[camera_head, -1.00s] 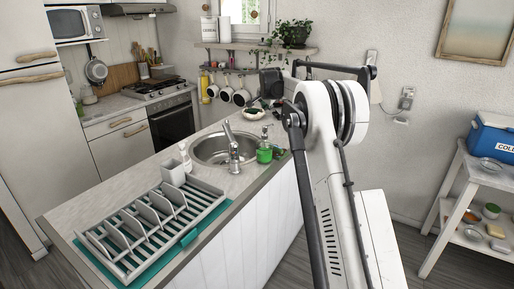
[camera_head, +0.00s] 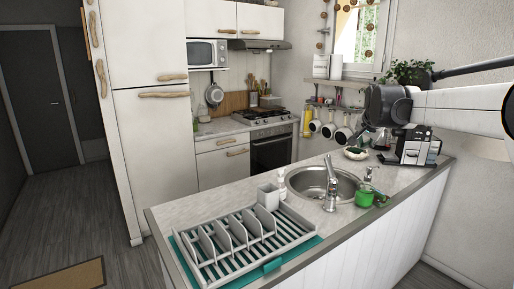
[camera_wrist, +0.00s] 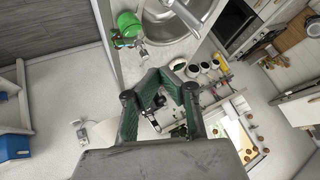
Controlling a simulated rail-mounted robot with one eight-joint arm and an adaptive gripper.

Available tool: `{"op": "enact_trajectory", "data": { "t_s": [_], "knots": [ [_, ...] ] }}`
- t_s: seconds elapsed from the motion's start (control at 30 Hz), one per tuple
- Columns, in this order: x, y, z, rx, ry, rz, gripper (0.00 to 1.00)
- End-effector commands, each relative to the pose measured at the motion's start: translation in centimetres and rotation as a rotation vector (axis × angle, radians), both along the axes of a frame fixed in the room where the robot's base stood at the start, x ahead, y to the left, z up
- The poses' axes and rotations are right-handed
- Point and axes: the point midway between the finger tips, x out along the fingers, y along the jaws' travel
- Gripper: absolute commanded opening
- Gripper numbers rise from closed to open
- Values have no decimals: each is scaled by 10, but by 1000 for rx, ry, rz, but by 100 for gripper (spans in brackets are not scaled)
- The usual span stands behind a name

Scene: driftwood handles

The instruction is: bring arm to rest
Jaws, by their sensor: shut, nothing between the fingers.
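My gripper shows in the wrist view (camera_wrist: 160,78) with its dark green fingers drawn together and nothing held between them. In the head view my arm reaches in from the right edge. Its dark wrist end (camera_head: 388,105) hangs in the air above the far right end of the counter (camera_head: 200,205). The fingertips are hard to make out in the head view.
The sink (camera_head: 322,183) with its tap, a green bottle (camera_head: 364,195) and a dark appliance (camera_head: 417,146) are on the counter below my arm. A dish rack (camera_head: 240,245) is at the front. Mugs (camera_head: 328,130) hang under the wall shelf. Floor at left is open.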

Motion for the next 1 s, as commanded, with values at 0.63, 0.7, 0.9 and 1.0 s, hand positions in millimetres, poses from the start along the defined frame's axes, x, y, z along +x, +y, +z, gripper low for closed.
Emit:
{"op": "enact_trajectory", "data": {
  "t_s": [0.63,0.7,0.9,1.0],
  "knots": [
    [-226,98,-39,-148,85,296,0],
    [-251,106,-50,-163,92,328,0],
    [-320,126,-88,-209,113,422,0],
    [-354,135,-110,-231,124,469,0]
  ]
}}
